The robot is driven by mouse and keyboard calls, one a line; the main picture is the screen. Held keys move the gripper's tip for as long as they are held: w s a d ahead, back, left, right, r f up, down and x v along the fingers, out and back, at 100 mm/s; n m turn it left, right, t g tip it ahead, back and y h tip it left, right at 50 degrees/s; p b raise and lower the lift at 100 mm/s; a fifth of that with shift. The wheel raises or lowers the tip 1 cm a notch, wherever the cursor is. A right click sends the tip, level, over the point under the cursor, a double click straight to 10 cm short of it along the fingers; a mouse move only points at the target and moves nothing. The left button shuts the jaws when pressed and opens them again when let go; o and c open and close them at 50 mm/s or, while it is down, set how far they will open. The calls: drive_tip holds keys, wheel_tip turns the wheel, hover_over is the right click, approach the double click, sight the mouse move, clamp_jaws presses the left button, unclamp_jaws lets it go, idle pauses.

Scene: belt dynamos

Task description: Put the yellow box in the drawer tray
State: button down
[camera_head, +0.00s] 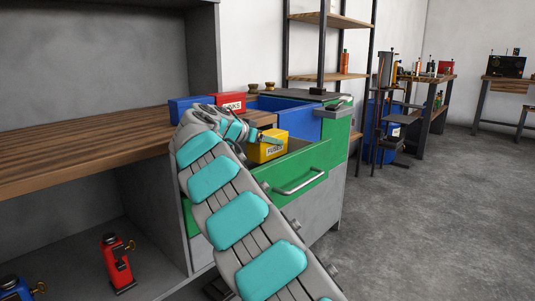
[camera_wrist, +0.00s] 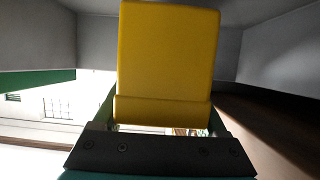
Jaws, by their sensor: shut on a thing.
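The yellow box (camera_head: 267,147), with a dark label, is held at the end of my arm over the open green-fronted drawer (camera_head: 303,168). My gripper (camera_head: 249,142) is shut on it. In the wrist view the yellow box (camera_wrist: 168,60) fills the middle, upright between the fingers of my gripper (camera_wrist: 162,122). Grey walls surround it there. The drawer tray's inside is partly hidden by the box and my arm, and I cannot tell whether the box touches its floor.
A blue box (camera_head: 189,107) and a red box (camera_head: 231,101) stand on the wooden worktop (camera_head: 90,145) behind my gripper. A blue bin-like part (camera_head: 297,117) lies behind the drawer. A red bottle jack (camera_head: 117,262) stands on the lower shelf.

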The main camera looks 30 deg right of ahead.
sight(253, 148)
drive_tip(key=shift+f, duration=1.9)
drive_tip(key=shift+f+b, duration=0.1)
drive_tip(key=shift+b, duration=0.2)
unclamp_jaws()
drive_tip(key=shift+v, duration=3.8)
